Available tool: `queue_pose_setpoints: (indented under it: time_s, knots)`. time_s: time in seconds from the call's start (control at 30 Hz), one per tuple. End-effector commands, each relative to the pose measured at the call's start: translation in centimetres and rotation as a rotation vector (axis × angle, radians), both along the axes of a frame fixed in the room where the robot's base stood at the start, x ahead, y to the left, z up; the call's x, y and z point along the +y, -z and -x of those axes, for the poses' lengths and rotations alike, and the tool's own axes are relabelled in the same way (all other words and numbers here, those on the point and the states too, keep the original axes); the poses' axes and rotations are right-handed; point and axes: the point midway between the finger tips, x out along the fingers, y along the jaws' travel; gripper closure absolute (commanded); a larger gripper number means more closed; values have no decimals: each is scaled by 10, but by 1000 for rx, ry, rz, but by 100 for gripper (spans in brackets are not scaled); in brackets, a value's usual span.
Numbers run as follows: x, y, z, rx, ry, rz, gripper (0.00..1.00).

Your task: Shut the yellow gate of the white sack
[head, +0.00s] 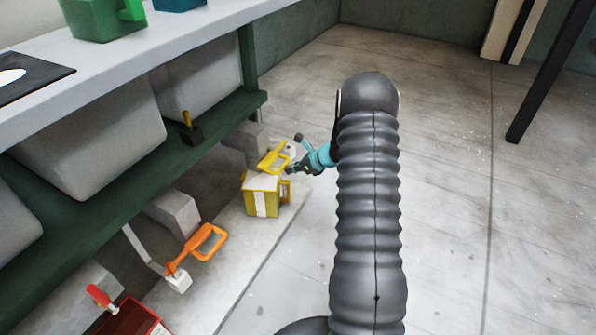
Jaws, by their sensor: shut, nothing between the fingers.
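A yellow gate (273,161) shows in the head view as a looped handle, above a yellow box (262,203) with a white stripe on the floor. My gripper (291,171) is dark with a teal wrist. It is shut and empty, just right of the gate and above the box's right edge. I cannot tell whether it touches the gate. The gate's far end is partly hidden.
An orange looped handle (207,243) on a white block is nearer, at lower left. A red box (130,317) stands at the bottom left. The green-framed bench (190,42) overhangs the left side. The floor (460,210) to the right is clear.

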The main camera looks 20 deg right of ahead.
Motion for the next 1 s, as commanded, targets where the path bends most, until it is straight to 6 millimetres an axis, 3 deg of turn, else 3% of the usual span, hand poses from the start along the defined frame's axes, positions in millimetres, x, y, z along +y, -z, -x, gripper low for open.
queue_pose_setpoints:
  time_s: [0.03, 0.3, 0.57, 0.7, 1.0]
  knots:
    - [3, -8, -5, -14, -4, -2, 100]
    - [3, -9, -5, -19, -8, -4, 100]
    - [-19, 8, 17, -4, -7, -1, 100]
    - [-34, -17, 36, -5, -7, 0, 100]
    - [-65, -47, 71, -1, 1, 2, 100]
